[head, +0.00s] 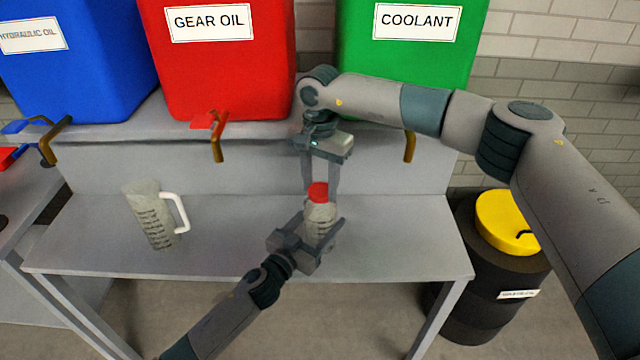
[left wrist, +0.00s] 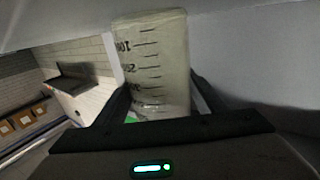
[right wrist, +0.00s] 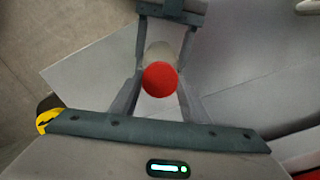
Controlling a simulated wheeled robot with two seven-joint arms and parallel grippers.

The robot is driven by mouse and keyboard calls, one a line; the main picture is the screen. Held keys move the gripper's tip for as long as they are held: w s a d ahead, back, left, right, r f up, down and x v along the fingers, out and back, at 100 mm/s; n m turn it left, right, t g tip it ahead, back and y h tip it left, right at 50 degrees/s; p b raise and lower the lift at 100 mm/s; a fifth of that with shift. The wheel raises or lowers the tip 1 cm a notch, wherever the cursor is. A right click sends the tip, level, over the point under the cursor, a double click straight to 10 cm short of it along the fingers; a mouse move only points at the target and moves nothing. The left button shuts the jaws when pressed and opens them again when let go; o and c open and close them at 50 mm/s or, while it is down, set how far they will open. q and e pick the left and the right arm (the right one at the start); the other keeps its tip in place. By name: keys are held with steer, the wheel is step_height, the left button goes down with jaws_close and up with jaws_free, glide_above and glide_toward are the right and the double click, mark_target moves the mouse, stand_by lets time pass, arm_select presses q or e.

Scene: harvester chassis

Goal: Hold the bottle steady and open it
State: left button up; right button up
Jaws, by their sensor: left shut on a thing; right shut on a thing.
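The bottle (head: 320,216) is pale and translucent with a red cap (head: 318,192). It stands upright at the table's middle right. My left gripper (head: 324,232) is shut around the bottle's body from the front. In the left wrist view the bottle (left wrist: 155,62) shows dark graduation marks between the fingers. My right gripper (head: 319,186) points down from above, shut on the red cap. In the right wrist view the red cap (right wrist: 160,79) sits between the fingers, with the bottle's pale body partly hidden behind it.
A graduated jug (head: 152,215) with a white handle stands on the left of the grey table (head: 230,262). Blue (head: 75,70), red (head: 230,75) and green (head: 410,65) tanks with taps stand on the shelf behind. A black barrel (head: 490,290) with a yellow lid is at right.

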mark_target(320, 190)
steer(key=shift+r, duration=0.3)
steer(key=shift+r, duration=0.35)
steer(key=shift+r, duration=0.5)
steer(key=shift+r, duration=1.95)
arm_select(q)
steer(key=o, duration=2.2)
steer(key=b+v, duration=0.2)
steer(key=v, duration=1)
arm_select(e)
steer(key=shift+f, duration=0.95)
